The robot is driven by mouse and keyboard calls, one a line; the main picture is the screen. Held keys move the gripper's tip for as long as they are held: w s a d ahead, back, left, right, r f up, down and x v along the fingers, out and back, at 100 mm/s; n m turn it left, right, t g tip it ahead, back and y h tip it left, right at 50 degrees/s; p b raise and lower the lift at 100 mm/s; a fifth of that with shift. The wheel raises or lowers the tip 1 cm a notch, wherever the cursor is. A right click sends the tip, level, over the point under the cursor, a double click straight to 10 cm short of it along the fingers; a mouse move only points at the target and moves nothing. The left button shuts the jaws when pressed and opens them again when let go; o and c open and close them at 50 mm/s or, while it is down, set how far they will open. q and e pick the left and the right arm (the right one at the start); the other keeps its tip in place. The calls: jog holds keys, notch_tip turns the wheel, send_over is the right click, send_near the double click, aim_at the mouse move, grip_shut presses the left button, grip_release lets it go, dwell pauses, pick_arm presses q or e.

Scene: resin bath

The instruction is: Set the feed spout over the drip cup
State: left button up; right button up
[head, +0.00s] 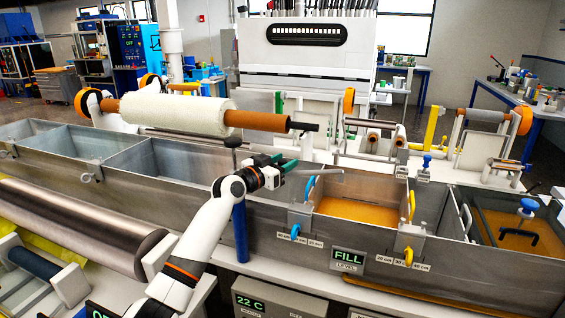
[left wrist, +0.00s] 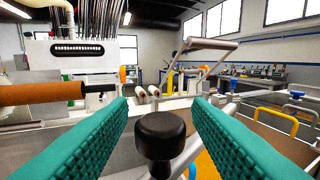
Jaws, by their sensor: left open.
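My left gripper (head: 290,166) is open above the front wall of the bath. In the left wrist view its two teal fingers stand either side of a black knob (left wrist: 160,135), with gaps on both sides. A light metal bar (left wrist: 192,150) runs behind the knob. In the head view a thin grey pipe (head: 325,171), probably the feed spout, sticks out to the right past the fingers. A blue post (head: 240,232) stands below the gripper. I cannot pick out the drip cup. My right gripper is not in view.
The steel bath (head: 120,160) has several compartments; amber resin (head: 360,211) lies in one on the right. A white fabric roll (head: 175,110) on an orange-brown core lies above the bath, behind my left arm. Yellow (head: 411,206) and blue (head: 309,188) hoses hang over the walls near a FILL display (head: 347,258).

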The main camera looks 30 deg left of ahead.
pick_arm(q)
jog(key=shift+c, duration=0.6)
grip_shut()
